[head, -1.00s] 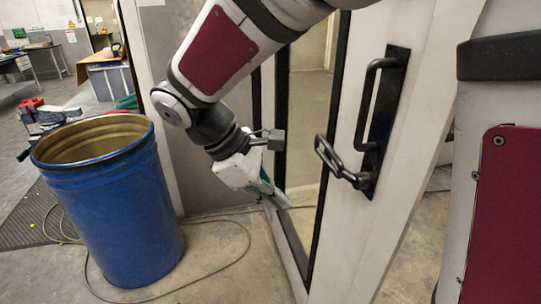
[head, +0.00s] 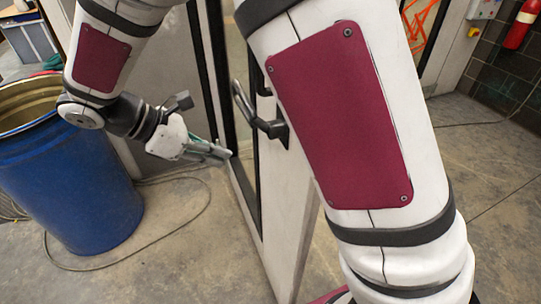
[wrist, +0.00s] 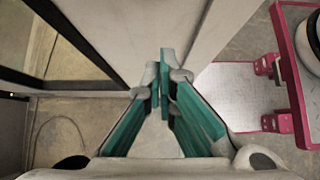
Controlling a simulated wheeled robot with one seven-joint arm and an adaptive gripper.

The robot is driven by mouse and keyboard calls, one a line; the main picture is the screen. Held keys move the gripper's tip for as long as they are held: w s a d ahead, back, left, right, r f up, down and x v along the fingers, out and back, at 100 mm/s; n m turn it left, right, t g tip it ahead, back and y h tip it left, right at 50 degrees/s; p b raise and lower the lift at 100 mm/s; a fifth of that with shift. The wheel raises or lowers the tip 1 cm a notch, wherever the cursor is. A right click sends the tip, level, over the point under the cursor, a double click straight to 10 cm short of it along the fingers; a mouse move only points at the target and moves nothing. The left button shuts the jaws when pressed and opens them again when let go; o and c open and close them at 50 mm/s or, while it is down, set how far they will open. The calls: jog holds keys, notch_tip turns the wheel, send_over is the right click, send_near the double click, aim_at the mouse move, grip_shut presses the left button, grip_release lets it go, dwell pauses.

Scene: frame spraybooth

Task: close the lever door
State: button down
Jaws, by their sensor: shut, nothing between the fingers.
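The lever door (head: 285,205) is a white framed door with a black-trimmed glass pane. It stands swung out at an angle and shows narrowly in the head view. Its black lever handle (head: 262,122) is partly hidden behind my upper arm. My gripper (head: 228,156) is shut and empty, low beside the glass side of the door, below the lever. In the wrist view the closed teal fingers (wrist: 163,88) point toward the white door frame (wrist: 140,30). I cannot tell whether the fingertips touch the door. The lever does not show in the wrist view.
A blue drum (head: 70,190) stands at the left, with a cable (head: 165,245) on the floor beside it. A grey panel (head: 160,160) is behind my gripper. A fire extinguisher (head: 519,25) hangs at the upper right. The floor at the right (head: 500,190) is clear.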

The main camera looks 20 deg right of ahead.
jog(key=p, duration=0.2)
send_near(281, 171)
notch_tip(281, 171, down, 3)
jog(key=shift+s+d+f+p, duration=0.15)
jog(key=shift+d+p, duration=0.3)
jog(key=shift+d, duration=1.15)
jog(key=shift+d, duration=0.1)
